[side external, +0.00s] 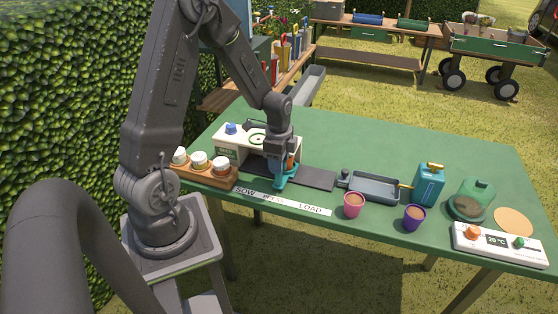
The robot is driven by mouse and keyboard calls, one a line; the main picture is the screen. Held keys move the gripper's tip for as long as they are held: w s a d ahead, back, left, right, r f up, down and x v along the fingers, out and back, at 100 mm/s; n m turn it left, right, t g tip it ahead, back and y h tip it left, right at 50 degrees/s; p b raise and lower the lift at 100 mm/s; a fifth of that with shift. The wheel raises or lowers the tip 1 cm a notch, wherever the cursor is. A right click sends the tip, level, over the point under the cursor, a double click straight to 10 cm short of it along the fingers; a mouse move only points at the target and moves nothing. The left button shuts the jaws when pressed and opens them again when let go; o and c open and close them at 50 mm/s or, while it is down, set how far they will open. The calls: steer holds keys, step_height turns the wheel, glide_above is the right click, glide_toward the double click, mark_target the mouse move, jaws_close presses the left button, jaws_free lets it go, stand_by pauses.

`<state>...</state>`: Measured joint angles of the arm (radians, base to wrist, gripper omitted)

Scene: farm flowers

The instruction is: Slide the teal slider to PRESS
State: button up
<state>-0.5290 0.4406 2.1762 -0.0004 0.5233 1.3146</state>
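The teal slider (280,182) stands at the front edge of a dark flat track on the green table. It is beside the middle of a white label strip (310,208) that reads SOW at the left and LOAD at the right. The small middle word is partly legible and looks like PRESS. My gripper (283,170) points down right at the slider, with its fingers overlapping it in this view. I cannot tell whether the fingers are closed on it or only around it. A bit of orange shows beside the fingers.
A white machine (229,149) with a blue knob stands behind left. A wooden rack (190,174) of white-lidded jars is left. A grey tray (374,188), pink cup (353,206), purple cup (413,218), teal can (428,186) and control panel (498,243) stand right. The table's back is clear.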

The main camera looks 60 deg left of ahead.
step_height(320, 180, up, 14)
stand_by(0.6)
steer(key=shift+f, duration=0.1)
steer(key=s+d+r+n+t, duration=0.2)
steer(key=s+d+r+n, duration=0.2)
steer(key=d, duration=0.5)
steer(key=s+d+r+n+t, duration=0.3)
steer(key=s+d+r+n, duration=0.2)
steer(key=s+d, duration=0.3)
steer(key=shift+d+t, duration=0.3)
steer(key=shift+d, duration=0.3)
